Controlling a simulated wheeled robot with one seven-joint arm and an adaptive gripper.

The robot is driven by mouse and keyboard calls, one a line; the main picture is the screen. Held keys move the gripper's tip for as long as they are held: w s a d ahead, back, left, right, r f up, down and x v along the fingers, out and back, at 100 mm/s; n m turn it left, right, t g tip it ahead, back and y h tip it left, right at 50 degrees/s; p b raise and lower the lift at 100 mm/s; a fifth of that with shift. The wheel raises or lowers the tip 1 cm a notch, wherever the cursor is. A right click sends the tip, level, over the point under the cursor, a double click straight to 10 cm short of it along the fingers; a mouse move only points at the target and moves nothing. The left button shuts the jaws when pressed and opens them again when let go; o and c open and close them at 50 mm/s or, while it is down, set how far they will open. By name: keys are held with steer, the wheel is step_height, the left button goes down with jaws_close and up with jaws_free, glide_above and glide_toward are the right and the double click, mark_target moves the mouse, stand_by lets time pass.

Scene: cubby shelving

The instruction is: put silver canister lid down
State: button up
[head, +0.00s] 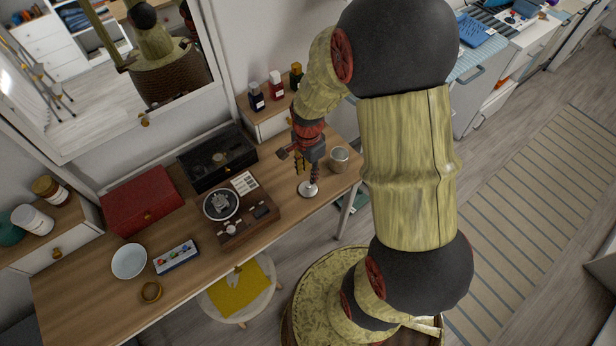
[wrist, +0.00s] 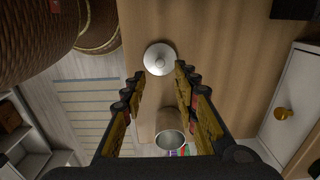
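The silver canister lid (head: 307,190) is a round, shiny disc with a small knob on top. It appears to lie flat, knob up, on the wooden table, and it also shows in the wrist view (wrist: 153,53). My gripper (head: 307,176) points down just above the lid. In the wrist view its two fingers (wrist: 160,74) are spread apart, with the lid's knob between and past the tips, touching neither. The silver canister (head: 339,160) stands upright and uncovered to the right of my gripper; its open mouth shows in the wrist view (wrist: 169,139).
A record player (head: 262,212) sits left of the lid, with a black box (head: 232,172) and a red box (head: 142,205) beyond. Bottles (head: 276,88) stand on a small drawer unit (head: 270,122) behind. A stool (head: 260,302) is in front of the table (head: 95,270).

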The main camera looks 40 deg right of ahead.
steer(key=s+a+r+n+t+p, duration=0.1)
steer(key=a+r+n, duration=0.25)
steer(key=r, duration=0.65)
steer(key=s+a+r+n+t, duration=0.15)
steer(key=r+n, duration=0.25)
steer(key=r, duration=0.6)
steer(key=s+a+r+n+t, duration=0.3)
steer(key=s+a+r+n, duration=0.4)
steer(key=s+r+n, duration=0.2)
steer(key=shift+s+r+n, duration=0.4)
steer(key=shift+r+n, duration=0.15)
steer(key=shift+r, duration=0.25)
steer(key=shift+o, duration=0.2)
